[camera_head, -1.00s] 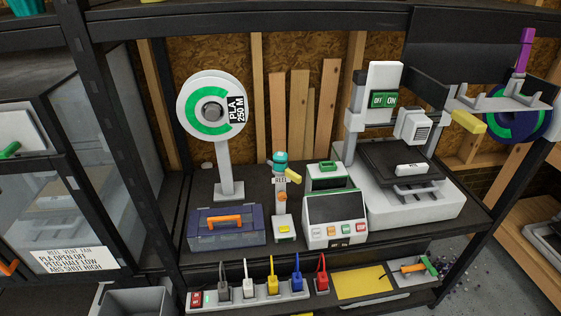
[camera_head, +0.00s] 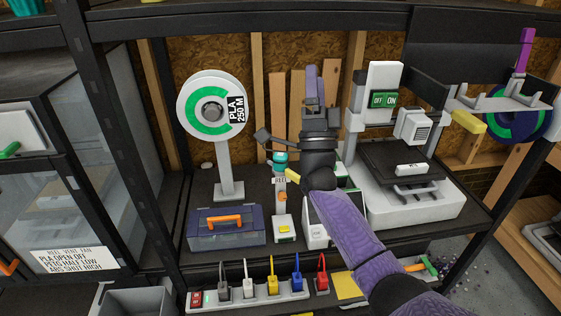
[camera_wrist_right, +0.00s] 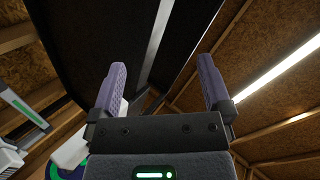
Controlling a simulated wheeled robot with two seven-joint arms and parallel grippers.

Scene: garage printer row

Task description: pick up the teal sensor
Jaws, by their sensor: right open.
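The teal sensor (camera_head: 280,157) is a small rounded teal piece on top of a slim stand on the bench, left of my right arm in the head view. My right gripper (camera_head: 313,85) is up and to the right of it in that picture, with its fingers pointing upward. In the right wrist view the gripper (camera_wrist_right: 161,75) is open, with nothing between its two purple fingers. The sensor does not show in the wrist view. Part of its stand is close beside my arm in the picture. My left gripper is not in view.
A filament spool (camera_head: 211,110) on a post and a blue case (camera_head: 226,230) stand left of the sensor. A printer (camera_head: 420,205) stands to the right. A power strip (camera_head: 245,299) with several plugs runs along the front. My arm partly hides the control box (camera_head: 316,232).

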